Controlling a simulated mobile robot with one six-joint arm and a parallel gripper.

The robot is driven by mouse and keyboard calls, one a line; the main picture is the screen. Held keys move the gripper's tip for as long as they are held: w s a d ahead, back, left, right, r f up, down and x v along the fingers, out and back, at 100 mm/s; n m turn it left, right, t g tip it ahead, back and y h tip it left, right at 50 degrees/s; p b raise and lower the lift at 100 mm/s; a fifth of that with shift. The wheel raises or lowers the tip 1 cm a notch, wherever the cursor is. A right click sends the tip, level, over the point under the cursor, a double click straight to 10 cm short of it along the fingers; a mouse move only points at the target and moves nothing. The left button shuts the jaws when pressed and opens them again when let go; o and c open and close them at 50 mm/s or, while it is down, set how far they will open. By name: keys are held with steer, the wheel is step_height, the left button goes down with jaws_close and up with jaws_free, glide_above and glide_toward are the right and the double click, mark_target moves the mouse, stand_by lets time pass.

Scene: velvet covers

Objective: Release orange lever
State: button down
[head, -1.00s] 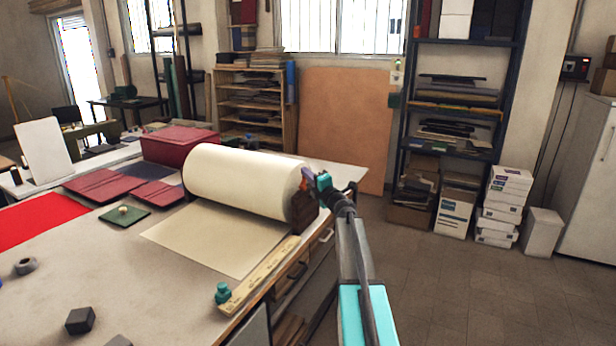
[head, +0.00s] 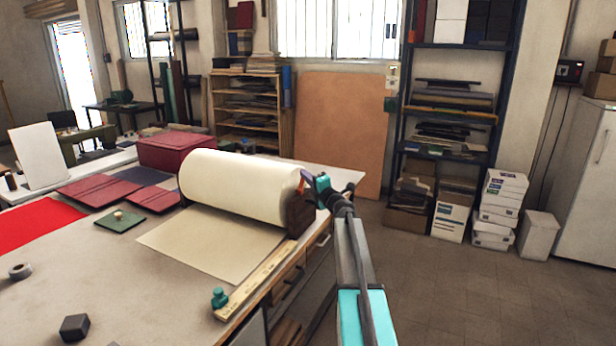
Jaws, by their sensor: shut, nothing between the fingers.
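The orange lever (head: 301,186) shows as a small orange piece at the right end of the large cream roll (head: 240,186), above a dark brown end bracket (head: 301,214). My gripper (head: 311,181) reaches in from the right and is at the lever, its teal part just to the right of it. The gripper is shut with nothing held. The fingertips are small here and partly hide the lever, so I cannot tell whether they touch it.
Cream sheet (head: 205,245) runs from the roll over the table (head: 150,305). A wooden ruler strip (head: 257,280) with a teal knob (head: 219,298) lies along the table's right edge. Maroon covers (head: 100,187) and a maroon box (head: 172,153) are left. Floor at right is open.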

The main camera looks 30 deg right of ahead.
steer(key=shift+d, duration=0.1)
steer(key=s+a+r, duration=0.1)
steer(key=s+r, duration=0.1)
steer(key=s, duration=0.4)
steer(key=s+r, duration=0.3)
steer(key=s, duration=0.3)
steer(key=shift+a+r, duration=0.25)
steer(key=shift+a, duration=0.15)
steer(key=shift+w, duration=0.1)
stand_by(0.4)
